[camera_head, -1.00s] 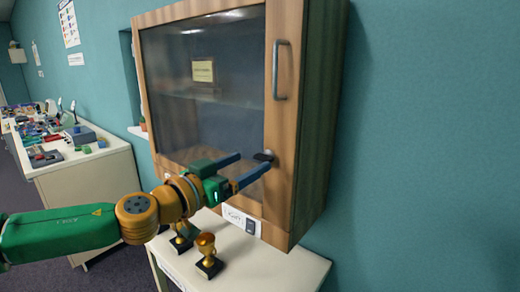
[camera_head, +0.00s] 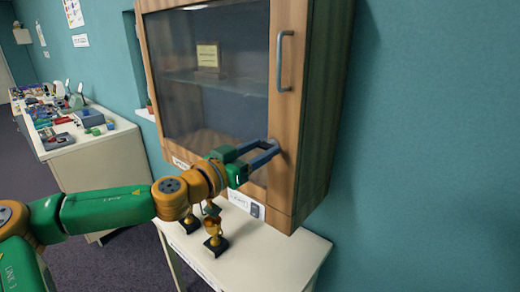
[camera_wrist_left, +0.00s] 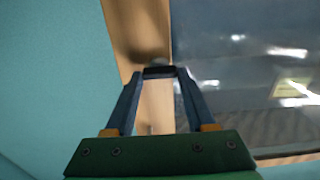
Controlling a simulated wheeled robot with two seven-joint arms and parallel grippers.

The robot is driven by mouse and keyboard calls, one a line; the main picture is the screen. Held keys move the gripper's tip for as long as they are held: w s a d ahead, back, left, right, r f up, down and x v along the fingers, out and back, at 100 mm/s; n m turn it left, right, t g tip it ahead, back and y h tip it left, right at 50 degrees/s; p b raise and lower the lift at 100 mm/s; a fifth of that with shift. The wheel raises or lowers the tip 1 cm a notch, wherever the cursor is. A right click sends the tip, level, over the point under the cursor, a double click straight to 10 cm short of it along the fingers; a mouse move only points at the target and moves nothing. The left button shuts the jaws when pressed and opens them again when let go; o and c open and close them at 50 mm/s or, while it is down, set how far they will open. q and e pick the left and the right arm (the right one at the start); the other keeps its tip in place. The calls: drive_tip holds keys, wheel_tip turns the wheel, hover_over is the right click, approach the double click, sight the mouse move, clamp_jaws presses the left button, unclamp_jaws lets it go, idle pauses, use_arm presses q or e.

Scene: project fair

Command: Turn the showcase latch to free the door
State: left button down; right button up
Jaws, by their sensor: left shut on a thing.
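The showcase (camera_head: 315,120) is a wooden wall cabinet with a glass door (camera_head: 230,110) and a grey bar handle (camera_head: 284,62) on the door's right stile. My left gripper (camera_head: 272,147) is at the lower part of that stile, below the handle. Its blue fingers are shut on the latch, a small dark piece (camera_wrist_left: 160,71) that shows between the fingertips in the left wrist view. The fingers hide most of the latch in the head view. The door looks closed against the cabinet. My right gripper is not in view.
A white table (camera_head: 285,255) stands under the showcase with small gold trophies (camera_head: 214,237) on it, below my left arm. A counter (camera_head: 100,160) at the left holds many small items. The teal wall to the right is clear.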

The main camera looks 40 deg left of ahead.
use_arm(q)
drive_tip(key=m, duration=0.4)
drive_tip(key=shift+d+m+b, duration=0.1)
drive_tip(key=shift+m+b, duration=0.2)
drive_tip(key=m, duration=0.4)
drive_tip(key=shift+m, duration=0.3)
drive_tip(key=m, duration=0.4)
drive_tip(key=shift+m, duration=2.3)
drive_tip(key=shift+f, duration=0.1)
drive_tip(key=shift+c, duration=1.2)
unclamp_jaws()
drive_tip(key=shift+d, duration=0.1)
